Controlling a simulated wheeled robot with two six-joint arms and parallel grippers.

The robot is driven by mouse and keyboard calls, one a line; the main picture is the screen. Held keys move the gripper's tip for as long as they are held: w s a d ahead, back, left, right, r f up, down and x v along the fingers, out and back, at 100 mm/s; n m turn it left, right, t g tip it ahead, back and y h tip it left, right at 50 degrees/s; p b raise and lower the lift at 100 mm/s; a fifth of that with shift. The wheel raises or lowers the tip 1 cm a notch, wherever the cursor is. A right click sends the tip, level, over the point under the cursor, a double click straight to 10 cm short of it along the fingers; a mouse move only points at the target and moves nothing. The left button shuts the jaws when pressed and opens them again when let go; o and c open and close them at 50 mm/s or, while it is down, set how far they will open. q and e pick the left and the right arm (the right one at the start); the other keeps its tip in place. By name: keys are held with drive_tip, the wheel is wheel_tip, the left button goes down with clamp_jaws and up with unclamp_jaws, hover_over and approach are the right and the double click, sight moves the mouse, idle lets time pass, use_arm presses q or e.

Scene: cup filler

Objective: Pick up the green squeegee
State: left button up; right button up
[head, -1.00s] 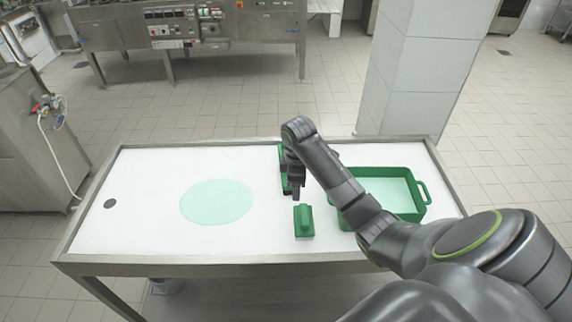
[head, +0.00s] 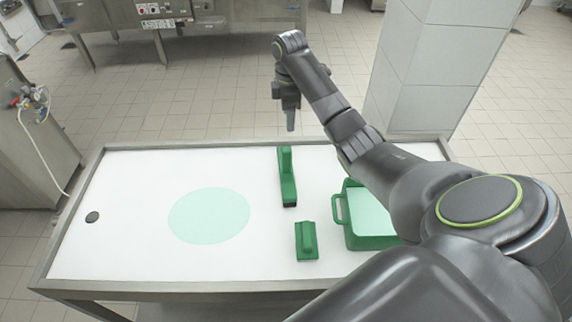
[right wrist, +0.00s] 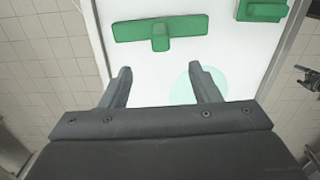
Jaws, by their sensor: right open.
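In the right wrist view the squeegee (right wrist: 140,29) shows as a long bar with a stubby handle, beyond the fingertips. My right gripper (head: 290,122) is raised over the far table edge, behind the squeegee and apart from it. Its fingers (right wrist: 165,82) are open with nothing between them. A small dark shape (right wrist: 308,78) at the right edge of the right wrist view looks like my left gripper; its fingers are too small to read.
A green block with a grip (head: 306,241) lies on the near side of the table. A green tray (head: 352,236) stands to its right, partly hidden by my right arm. A pale green circle (head: 209,216) and a dark round spot (head: 92,217) mark the clear left part.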

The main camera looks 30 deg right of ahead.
wheel_tip(320, 180, down, 3)
drive_tip(key=s+b, duration=0.1)
drive_tip(key=b, duration=0.8)
hover_over(286, 156)
drive_tip(key=d, duration=0.1)
drive_tip(key=f, duration=0.6)
drive_tip(key=shift+w+d, duration=0.1)
drive_tip(key=shift+w, duration=0.1)
drive_tip(key=shift+f, duration=0.95)
drive_tip(key=f, duration=0.1)
drive_tip(key=f+p, duration=0.1)
drive_tip(key=f, duration=0.1)
drive_tip(key=w+f, duration=0.1)
drive_tip(key=f, duration=0.1)
drive_tip(key=shift+f, duration=0.4)
use_arm(q)
wheel_tip(286, 156, down, 8)
drive_tip(key=s+a, duration=0.1)
drive_tip(key=s, duration=0.1)
drive_tip(key=shift+f, duration=0.1)
use_arm(e)
drive_tip(key=shift+c, duration=0.3)
clamp_jaws()
